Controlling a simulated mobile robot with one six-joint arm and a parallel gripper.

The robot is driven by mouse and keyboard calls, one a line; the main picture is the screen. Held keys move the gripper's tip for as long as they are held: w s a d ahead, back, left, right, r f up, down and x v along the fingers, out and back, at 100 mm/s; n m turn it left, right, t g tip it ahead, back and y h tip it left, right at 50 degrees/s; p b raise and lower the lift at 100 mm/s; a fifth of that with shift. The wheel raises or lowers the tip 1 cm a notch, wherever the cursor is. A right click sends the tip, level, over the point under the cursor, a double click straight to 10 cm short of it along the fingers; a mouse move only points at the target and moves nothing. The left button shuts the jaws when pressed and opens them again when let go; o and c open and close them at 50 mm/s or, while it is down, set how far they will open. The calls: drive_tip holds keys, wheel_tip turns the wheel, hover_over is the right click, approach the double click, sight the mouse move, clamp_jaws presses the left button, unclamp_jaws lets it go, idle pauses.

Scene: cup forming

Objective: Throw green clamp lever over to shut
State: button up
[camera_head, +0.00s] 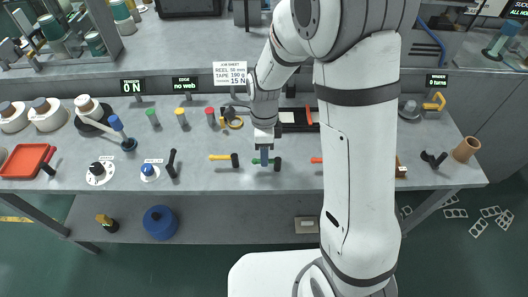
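The green clamp lever (256,161) lies low on the grey bench at the middle, with a dark block (277,164) at its right end. My gripper (264,160) points down at the lever, its tip overlapping the lever's middle in this view. The tip hides part of the lever. Whether the fingers touch it, and whether they are open or shut, is too small to tell.
A yellow lever (219,157) with a dark block lies to the left, and a red one (316,160) to the right, partly behind my arm. A black handle (172,163) stands further left. Green, yellow and red pegs stand behind. Bare bench lies in front.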

drive_tip(key=shift+s+f, duration=0.15)
drive_tip(key=shift+f, duration=0.25)
drive_tip(key=shift+c, duration=0.4)
clamp_jaws()
